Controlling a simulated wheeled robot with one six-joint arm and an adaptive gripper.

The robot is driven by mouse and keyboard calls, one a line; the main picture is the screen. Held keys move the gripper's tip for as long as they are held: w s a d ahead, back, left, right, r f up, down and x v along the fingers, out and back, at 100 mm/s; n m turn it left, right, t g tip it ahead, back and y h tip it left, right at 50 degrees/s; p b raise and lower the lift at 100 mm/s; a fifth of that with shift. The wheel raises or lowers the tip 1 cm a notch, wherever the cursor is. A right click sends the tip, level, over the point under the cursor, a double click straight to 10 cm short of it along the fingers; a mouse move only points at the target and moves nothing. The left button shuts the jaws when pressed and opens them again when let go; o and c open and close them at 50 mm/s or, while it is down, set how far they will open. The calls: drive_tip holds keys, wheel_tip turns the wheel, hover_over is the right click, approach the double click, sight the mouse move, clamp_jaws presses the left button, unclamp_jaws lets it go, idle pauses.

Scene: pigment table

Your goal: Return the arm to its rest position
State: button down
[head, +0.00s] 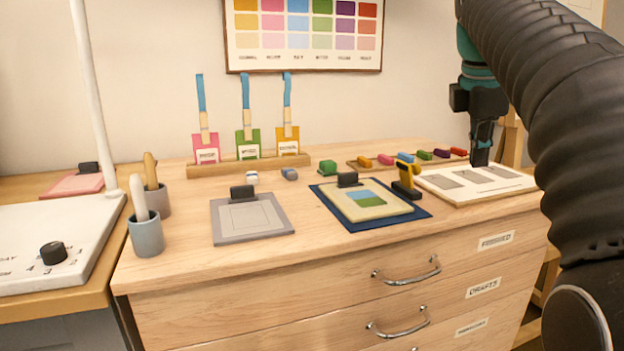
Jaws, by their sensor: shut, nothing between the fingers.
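My gripper (481,150) shows at the right of the head view, pointing down at the end of my arm. It is shut with nothing in its fingers. Its fingertips are by the back edge of the white board with grey rectangles (462,191); I cannot tell whether they touch it or are above it. My dark ribbed arm fills the right side of the view and hides what is behind it.
A wooden chest (300,292) carries a navy mat (408,216) with a painted card, a grey board (229,229), a yellow-black tool (406,181) and a row of colour blocks (386,159). Cups (146,236) stand left.

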drive_tip(key=s+a+f+m+t+y, duration=0.1)
drive_tip(key=s+a+f+m, duration=0.2)
drive_tip(key=f, duration=0.6)
drive_tip(key=s+a+f+m+t, duration=0.1)
drive_tip(key=s+a+f+m, duration=0.3)
drive_tip(key=s+f+m, duration=0.3)
drive_tip(key=s+a+f+m+y, duration=0.1)
drive_tip(key=s+a+f+m, duration=0.3)
drive_tip(key=s+f, duration=0.6)
wheel_tip(320, 180, down, 3)
drive_tip(key=shift+a+f+m+t+y, duration=0.15)
drive_tip(key=shift+m+t+y, duration=0.2)
drive_tip(key=shift+m, duration=0.75)
